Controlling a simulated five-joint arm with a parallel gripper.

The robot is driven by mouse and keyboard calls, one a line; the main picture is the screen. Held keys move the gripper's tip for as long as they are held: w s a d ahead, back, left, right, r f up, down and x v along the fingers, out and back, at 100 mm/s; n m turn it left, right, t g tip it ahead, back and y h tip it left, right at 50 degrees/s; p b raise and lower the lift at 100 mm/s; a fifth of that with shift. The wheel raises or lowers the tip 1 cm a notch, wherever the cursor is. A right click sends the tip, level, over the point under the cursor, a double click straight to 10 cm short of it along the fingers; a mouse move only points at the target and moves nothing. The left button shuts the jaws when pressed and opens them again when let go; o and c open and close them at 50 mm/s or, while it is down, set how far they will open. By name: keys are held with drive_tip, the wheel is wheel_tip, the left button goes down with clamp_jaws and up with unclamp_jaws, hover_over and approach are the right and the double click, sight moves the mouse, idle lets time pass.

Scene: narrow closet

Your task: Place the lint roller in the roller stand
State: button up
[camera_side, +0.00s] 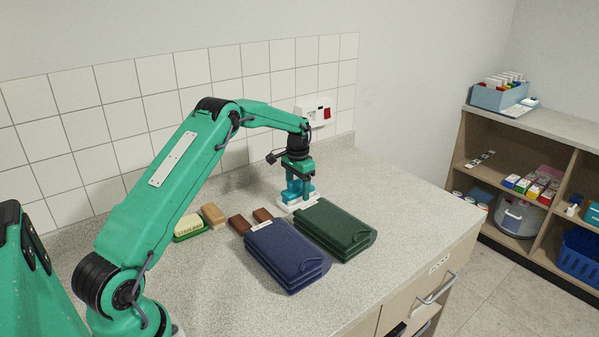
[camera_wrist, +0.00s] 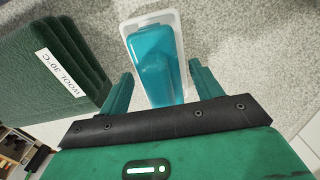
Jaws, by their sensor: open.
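The teal lint roller (camera_wrist: 157,62) is in the white roller stand (camera_wrist: 181,50) in the wrist view, with the stand's pale rim around it. In the side view the teal roller (camera_side: 296,188) shows below my gripper, and the white stand (camera_side: 287,208) is on the counter beneath it. My gripper (camera_wrist: 160,72) is open, one green finger on each side of the roller, with gaps visible on both sides. In the side view my gripper (camera_side: 299,176) points down over the stand. The roller's lower end is hidden, so I cannot tell how deep it sits.
Folded dark green cloth (camera_side: 335,229) lies close to the stand, with folded navy cloth (camera_side: 287,256) in front. Two brown blocks (camera_side: 240,225), a tan block (camera_side: 213,215) and a green soap box (camera_side: 188,228) lie left. The counter's right side (camera_side: 410,205) is clear.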

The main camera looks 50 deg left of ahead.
sight(298, 180)
wheel_tip(298, 180, up, 12)
drive_tip(key=shift+f, duration=0.1)
drive_tip(key=shift+r, duration=0.25)
idle(0.4)
idle(0.5)
drive_tip(key=s+d+r+t, duration=0.3)
drive_tip(key=s+d+r, duration=1)
drive_tip(key=d+r, duration=0.15)
drive_tip(key=s+d+f+t, duration=0.1)
drive_tip(key=s+d, duration=0.4)
drive_tip(key=s, duration=0.5)
drive_tip(key=s+d+f+t, duration=0.1)
drive_tip(key=s+d+f, duration=0.3)
drive_tip(key=s, duration=0.6)
drive_tip(key=shift+s+d+t, duration=0.25)
drive_tip(key=shift+d+t, duration=0.05)
drive_tip(key=shift+d, duration=0.45)
